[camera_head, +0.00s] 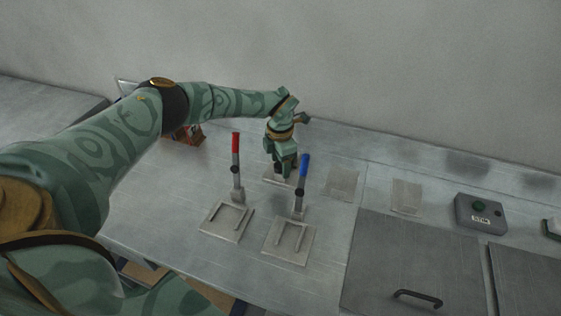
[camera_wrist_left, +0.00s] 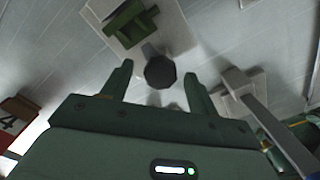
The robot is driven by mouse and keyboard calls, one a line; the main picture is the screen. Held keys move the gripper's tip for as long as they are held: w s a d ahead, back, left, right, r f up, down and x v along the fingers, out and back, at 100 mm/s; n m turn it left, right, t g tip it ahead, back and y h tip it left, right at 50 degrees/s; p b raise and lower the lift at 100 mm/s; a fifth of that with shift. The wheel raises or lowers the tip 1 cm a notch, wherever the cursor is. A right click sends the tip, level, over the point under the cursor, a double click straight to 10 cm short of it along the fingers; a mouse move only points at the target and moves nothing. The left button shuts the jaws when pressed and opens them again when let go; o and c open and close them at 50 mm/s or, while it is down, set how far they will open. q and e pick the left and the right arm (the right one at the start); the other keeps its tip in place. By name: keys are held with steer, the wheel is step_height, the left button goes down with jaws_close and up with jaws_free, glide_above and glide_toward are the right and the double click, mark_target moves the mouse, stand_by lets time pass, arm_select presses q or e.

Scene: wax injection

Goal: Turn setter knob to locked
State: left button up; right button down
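A dark faceted knob (camera_wrist_left: 160,72) on a short grey stem, which looks like the setter knob, shows in the left wrist view. A green bracket on a pale plate (camera_wrist_left: 98,9) is beyond it. My left gripper (camera_wrist_left: 158,75) is open, with one finger on each side of the knob; I cannot tell whether they touch it. In the head view my left gripper (camera_head: 286,171) points down at a pale plate between and behind two levers, and it hides the knob. Whether the knob is locked cannot be read. My right gripper is not in view.
A red-topped lever (camera_head: 236,165) and a blue-topped lever (camera_head: 302,185) stand upright close to my left gripper. Two flat plates lie in front of them. A red-brown box (camera_wrist_left: 12,118) marked 4 is at left.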

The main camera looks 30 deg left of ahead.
mark_target(280, 165)
arm_select(q)
step_height(280, 165, up, 16)
steer(key=p, duration=0.2)
steer(key=shift+r+p, duration=0.15)
steer(key=shift+p, duration=0.25)
steer(key=shift+s, duration=0.1)
